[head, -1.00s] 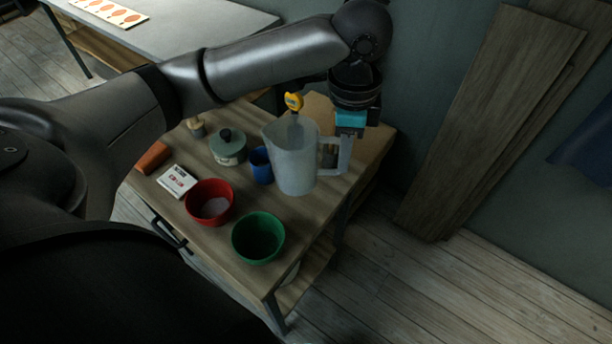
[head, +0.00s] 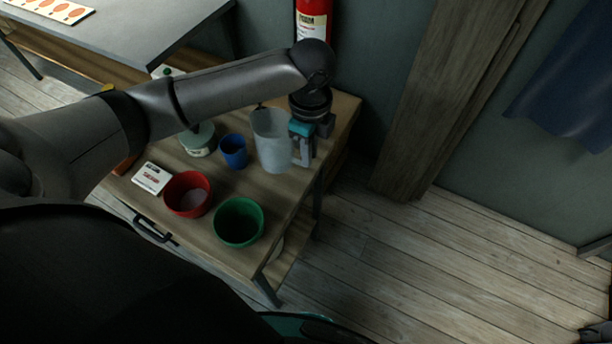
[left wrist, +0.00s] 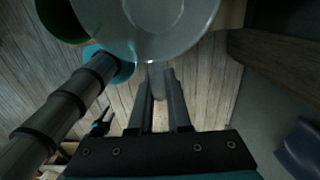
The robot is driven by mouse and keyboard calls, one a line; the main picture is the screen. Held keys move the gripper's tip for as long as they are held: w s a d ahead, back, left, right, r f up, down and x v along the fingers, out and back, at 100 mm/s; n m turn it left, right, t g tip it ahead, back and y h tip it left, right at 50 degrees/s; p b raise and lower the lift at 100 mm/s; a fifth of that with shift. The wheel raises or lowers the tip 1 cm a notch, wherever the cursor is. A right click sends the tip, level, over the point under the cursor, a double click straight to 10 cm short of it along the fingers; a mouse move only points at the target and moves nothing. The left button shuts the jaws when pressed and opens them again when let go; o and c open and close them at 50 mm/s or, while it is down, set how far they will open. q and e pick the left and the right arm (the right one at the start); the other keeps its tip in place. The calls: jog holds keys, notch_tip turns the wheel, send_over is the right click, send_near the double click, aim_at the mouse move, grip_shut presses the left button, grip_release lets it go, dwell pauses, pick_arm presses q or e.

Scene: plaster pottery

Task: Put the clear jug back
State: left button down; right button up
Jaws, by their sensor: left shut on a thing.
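The clear jug (head: 271,142) is upright at the right side of the wooden table, beside the blue cup. My left gripper (head: 303,152) is shut on its handle, on the right side of the jug. I cannot tell if its base touches the table top. In the left wrist view, the jug's round rim (left wrist: 150,40) is at the top, and the handle is between my left fingers (left wrist: 160,90). A dark piece at the head view's lower right corner may be my right gripper (head: 597,332); its fingers are too unclear to read.
A fire extinguisher (head: 313,20) is on the wall behind. Planks (head: 420,110) lean at the right.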

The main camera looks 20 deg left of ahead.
pick_arm(q)
notch_tip(320, 180, down, 11)
jog(key=b, duration=0.1)
jog(key=shift+f, duration=0.15)
dwell(0.3)
jog(key=shift+f, duration=0.15)
jog(key=c, duration=0.9)
grip_release()
jog(key=shift+o, duration=0.2)
notch_tip(320, 180, up, 12)
jog(key=shift+r+p, duration=0.2)
jog(key=shift+p, duration=0.45)
